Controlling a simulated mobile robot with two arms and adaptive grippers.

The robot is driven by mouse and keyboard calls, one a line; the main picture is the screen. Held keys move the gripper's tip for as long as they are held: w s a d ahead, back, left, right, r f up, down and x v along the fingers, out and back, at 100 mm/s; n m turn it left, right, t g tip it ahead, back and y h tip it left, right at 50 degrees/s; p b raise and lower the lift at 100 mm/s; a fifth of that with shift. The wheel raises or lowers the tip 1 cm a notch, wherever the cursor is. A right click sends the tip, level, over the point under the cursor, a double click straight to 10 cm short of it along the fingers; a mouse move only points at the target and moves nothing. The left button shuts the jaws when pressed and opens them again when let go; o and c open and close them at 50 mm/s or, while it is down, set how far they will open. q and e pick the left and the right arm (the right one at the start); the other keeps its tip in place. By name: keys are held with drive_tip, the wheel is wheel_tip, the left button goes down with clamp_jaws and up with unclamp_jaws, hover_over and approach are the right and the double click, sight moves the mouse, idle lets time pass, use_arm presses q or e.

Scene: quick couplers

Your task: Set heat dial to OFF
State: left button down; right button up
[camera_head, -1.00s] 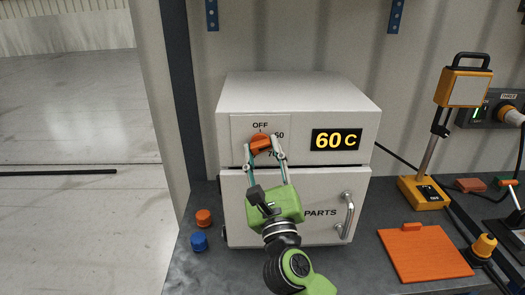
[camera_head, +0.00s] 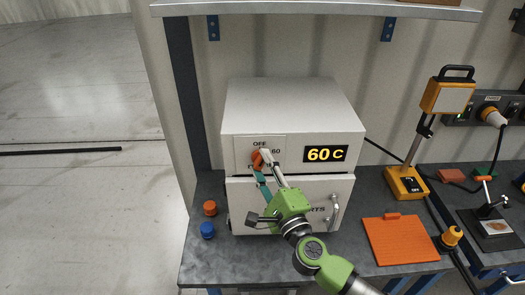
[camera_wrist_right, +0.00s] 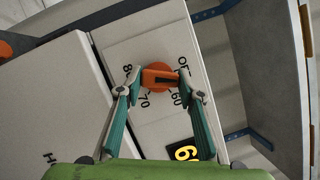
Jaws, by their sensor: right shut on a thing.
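The orange heat dial (camera_head: 257,160) sits on a white panel on the upper front of the white heater box (camera_head: 290,100). The display (camera_head: 325,154) beside it reads 60 C. My right gripper (camera_head: 264,158) is shut on the dial, partly hiding it and its scale. In the right wrist view, the fingertips of the gripper (camera_wrist_right: 159,80) lie on both sides of the dial's raised bar (camera_wrist_right: 160,78). The bar's dark mark points right, between OFF (camera_wrist_right: 183,62) and 60 (camera_wrist_right: 175,98). My left gripper is not in view.
Orange (camera_head: 210,208) and blue (camera_head: 208,230) caps stand left of the box. An orange mat (camera_head: 400,240) and yellow lamp stand (camera_head: 406,183) are at right.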

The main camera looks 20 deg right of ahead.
drive_tip(key=shift+r+n+g, duration=0.15)
drive_tip(key=shift+n+g, duration=0.25)
drive_tip(key=shift+n, duration=0.5)
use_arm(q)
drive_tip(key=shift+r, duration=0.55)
use_arm(e)
drive_tip(key=shift+n+g, duration=0.5)
drive_tip(key=shift+n, duration=0.9)
drive_tip(key=o, duration=1.1)
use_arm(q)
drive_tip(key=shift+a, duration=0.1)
use_arm(e)
drive_tip(key=s, duration=0.4)
drive_tip(key=s+d, duration=0.1)
drive_tip(key=s, duration=0.7)
drive_tip(key=shift+d, duration=0.15)
